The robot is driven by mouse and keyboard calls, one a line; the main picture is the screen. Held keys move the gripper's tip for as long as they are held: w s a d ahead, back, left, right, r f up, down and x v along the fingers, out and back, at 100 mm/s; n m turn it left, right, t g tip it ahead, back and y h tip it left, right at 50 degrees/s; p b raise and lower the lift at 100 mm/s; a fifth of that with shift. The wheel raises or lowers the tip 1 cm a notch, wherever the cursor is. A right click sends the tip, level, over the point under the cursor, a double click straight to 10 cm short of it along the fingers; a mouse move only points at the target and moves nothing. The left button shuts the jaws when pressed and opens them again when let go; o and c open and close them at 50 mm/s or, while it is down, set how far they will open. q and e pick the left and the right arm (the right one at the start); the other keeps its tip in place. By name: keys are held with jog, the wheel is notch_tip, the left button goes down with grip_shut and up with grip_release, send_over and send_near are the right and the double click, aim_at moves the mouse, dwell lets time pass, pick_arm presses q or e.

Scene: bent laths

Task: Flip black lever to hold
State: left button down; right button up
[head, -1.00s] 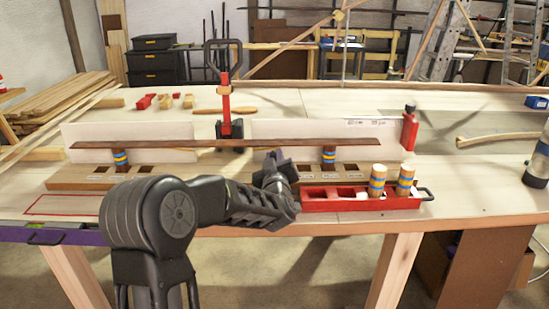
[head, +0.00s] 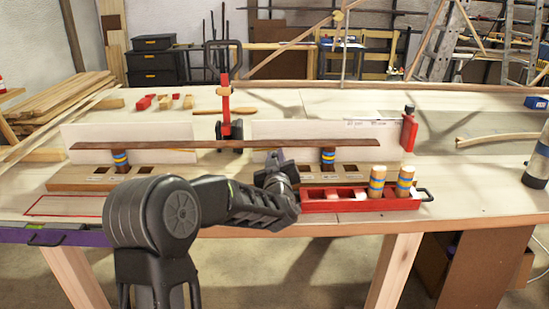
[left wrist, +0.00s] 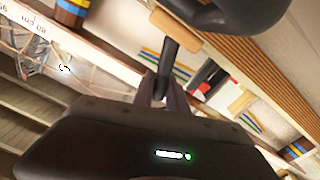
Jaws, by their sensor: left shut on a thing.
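My left gripper (head: 278,160) is low in front of the long brown lath (head: 220,144), right of centre in the head view. In the left wrist view its dark fingers (left wrist: 165,95) are shut on a slim black bar (left wrist: 168,60), which seems to be the black lever. Its upper end runs towards a larger dark shape at the top edge. In the head view this held part is hidden or too small to make out. A red clamp post (head: 226,100) with a black loop handle (head: 209,60) stands behind the lath. My right gripper is out of view.
The lath rests across two striped pegs (head: 120,160) on wooden bases. White boards (head: 300,132) stand behind it, with a red piece (head: 408,134) at the right end. A red tray (head: 345,204) with two striped pegs lies at the front.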

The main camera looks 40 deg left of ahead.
pick_arm(q)
jog(key=m, duration=0.1)
jog(key=w+d+m+p, duration=0.1)
jog(key=shift+d+r+m, duration=0.2)
jog(key=shift+r+m, duration=0.1)
jog(key=shift+m, duration=0.1)
jog(key=m, duration=0.1)
jog(key=w+d+m+p, duration=0.1)
jog(key=shift+d+m+p, duration=0.1)
jog(key=shift+m+p, duration=0.2)
jog(key=m, duration=0.1)
jog(key=w+d+m+p, duration=0.1)
jog(key=shift+d+f+m, duration=0.1)
jog(key=shift+f+m, duration=0.15)
jog(key=shift+m, duration=0.15)
jog(key=shift+w+d+f+m+p, duration=0.15)
jog(key=shift+m+p, duration=0.25)
jog(key=shift+m, duration=0.2)
jog(key=c, duration=1.3)
grip_release()
